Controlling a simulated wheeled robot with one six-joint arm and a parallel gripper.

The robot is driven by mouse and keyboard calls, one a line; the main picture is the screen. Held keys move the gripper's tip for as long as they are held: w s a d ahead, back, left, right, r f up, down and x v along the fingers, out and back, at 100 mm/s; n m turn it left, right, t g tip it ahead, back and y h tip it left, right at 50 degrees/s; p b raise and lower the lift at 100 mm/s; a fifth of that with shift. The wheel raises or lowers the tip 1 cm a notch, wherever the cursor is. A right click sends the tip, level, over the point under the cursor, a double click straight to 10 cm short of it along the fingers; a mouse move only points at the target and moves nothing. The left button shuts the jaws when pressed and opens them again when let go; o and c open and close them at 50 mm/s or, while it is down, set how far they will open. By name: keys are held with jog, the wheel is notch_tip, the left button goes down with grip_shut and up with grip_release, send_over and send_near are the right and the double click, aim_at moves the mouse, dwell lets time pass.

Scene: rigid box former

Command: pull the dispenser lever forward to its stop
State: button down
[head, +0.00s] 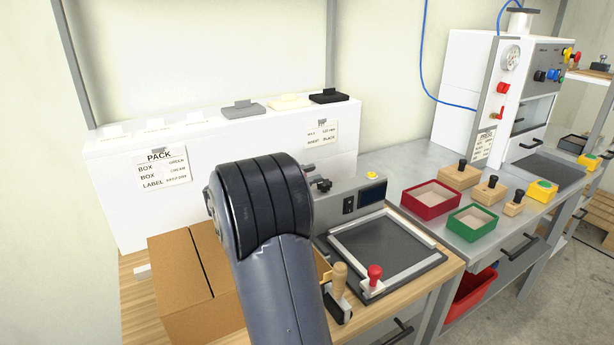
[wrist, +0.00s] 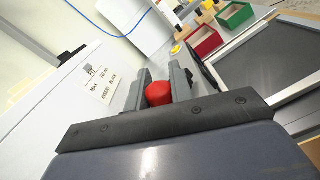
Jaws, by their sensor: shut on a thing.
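My gripper (wrist: 161,80) is shut on a red knob (wrist: 159,94), which sits between the two grey fingers in the wrist view. I take this knob to be the end of the dispenser lever; its shaft is not visible. In the head view my arm covers the gripper and the held knob. The white dispenser cabinet (head: 225,165) stands behind my arm, and its labelled front (wrist: 70,105) is left of the fingers in the wrist view.
A cardboard box (head: 190,280) lies left of my arm. Red (head: 430,200) and green (head: 472,222) trays stand on the grey bench.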

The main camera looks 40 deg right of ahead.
jog(key=shift+s+f, duration=0.1)
jog(key=shift+f, duration=0.05)
jog(key=c, duration=1.3)
grip_release()
jog(key=shift+o, duration=0.2)
jog(key=v, duration=1.1)
jog(key=shift+d, duration=0.15)
jog(key=x, duration=1)
jog(key=shift+s+d, duration=0.1)
jog(key=shift+d, duration=0.35)
jog(key=shift+r+p, duration=0.2)
jog(key=shift+p, duration=0.1)
jog(key=shift+a+f, duration=0.1)
